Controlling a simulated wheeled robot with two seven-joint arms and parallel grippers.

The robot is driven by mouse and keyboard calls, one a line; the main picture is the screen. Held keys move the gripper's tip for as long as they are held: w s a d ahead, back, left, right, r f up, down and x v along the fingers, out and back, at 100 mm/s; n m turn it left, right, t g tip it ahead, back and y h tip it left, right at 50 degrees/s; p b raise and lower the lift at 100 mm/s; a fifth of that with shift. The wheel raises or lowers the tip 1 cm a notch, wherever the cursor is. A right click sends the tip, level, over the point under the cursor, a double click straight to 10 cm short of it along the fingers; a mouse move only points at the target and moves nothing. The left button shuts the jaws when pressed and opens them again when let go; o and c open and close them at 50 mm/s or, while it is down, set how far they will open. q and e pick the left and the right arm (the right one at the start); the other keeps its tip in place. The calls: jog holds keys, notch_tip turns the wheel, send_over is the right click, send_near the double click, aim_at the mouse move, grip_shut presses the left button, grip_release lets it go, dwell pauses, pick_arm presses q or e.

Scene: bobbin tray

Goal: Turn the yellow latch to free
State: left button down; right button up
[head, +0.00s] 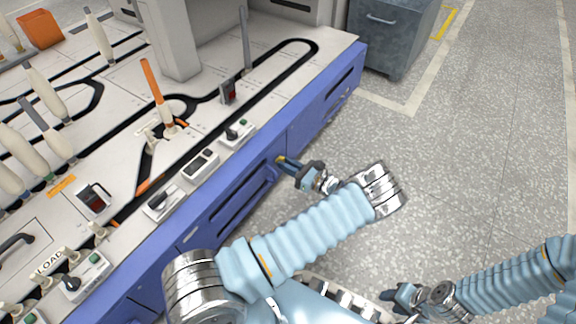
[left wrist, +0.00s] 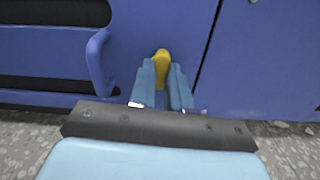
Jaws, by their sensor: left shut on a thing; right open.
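The yellow latch (left wrist: 162,56) is on the blue front panel of the machine, beside a vertical panel seam. In the left wrist view my left gripper (left wrist: 162,72) has its two fingers around the latch, shut on it. In the head view the left gripper (head: 286,163) is against the blue front, and a bit of yellow shows at its tips. The latch's exact angle is hard to tell, since the fingers cover its lower part. My right gripper (head: 391,297) is at the bottom of the head view, away from the machine, over the floor; it is open.
A blue handle (left wrist: 98,62) stands out from the panel left of the latch, next to dark slots. The machine's white top (head: 200,130) carries bobbins, switches and black tracks. A grey cabinet (head: 388,40) stands at the back. The speckled floor (head: 460,170) at right is clear.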

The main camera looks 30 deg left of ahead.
pick_arm(q)
jog(key=shift+n, duration=0.7)
jog(key=c, duration=1.1)
grip_release()
jog(key=d, duration=0.9)
jog(key=s+d+p, duration=0.1)
jog(key=d, duration=0.3)
jog(key=shift+d, duration=0.4)
